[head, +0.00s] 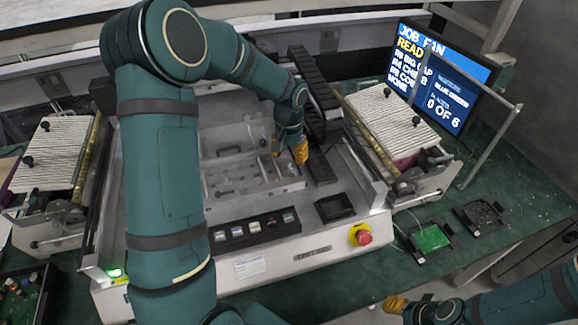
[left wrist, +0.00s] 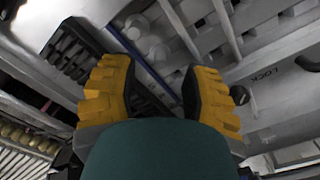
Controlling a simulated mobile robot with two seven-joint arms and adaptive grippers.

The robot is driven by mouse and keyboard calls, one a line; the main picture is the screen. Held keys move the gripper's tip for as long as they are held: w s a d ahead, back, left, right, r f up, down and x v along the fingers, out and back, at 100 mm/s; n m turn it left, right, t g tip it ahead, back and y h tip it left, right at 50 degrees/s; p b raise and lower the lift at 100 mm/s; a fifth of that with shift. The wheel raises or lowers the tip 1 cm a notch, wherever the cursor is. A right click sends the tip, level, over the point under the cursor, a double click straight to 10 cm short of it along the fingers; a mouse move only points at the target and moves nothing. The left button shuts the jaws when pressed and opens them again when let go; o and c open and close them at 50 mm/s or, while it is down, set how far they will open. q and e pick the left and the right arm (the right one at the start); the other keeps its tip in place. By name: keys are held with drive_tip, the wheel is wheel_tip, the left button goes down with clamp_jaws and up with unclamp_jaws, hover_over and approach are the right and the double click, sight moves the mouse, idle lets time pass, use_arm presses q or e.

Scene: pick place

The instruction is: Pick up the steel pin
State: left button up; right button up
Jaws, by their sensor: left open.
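I cannot pick out the steel pin with certainty in either view. My left gripper (head: 288,151) is over the right part of the light-grey tray (head: 230,195) in the middle of the machine. In the left wrist view its two yellow-padded fingers (left wrist: 157,92) are spread wide, with nothing visible held between them. Beyond them are pale rounded parts (left wrist: 151,39) and grey tray walls; my own green link hides the lower middle. My right gripper (head: 412,306) is low at the bottom right, clear of the machine, and its jaws are too unclear to read.
A black cable chain (head: 312,95) stands close behind and right of my left gripper. A red stop button (head: 364,238) sits at the machine's front right. A ribbed white rack (head: 392,120) and a monitor (head: 444,85) are at right. Green circuit boards (head: 431,238) lie on the bench.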

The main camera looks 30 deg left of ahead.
sight(289, 166)
use_arm(q)
wheel_tip(289, 166, down, 3)
drive_tip(key=shift+r, duration=0.1)
clamp_jaws()
drive_tip(key=shift+r, duration=0.1)
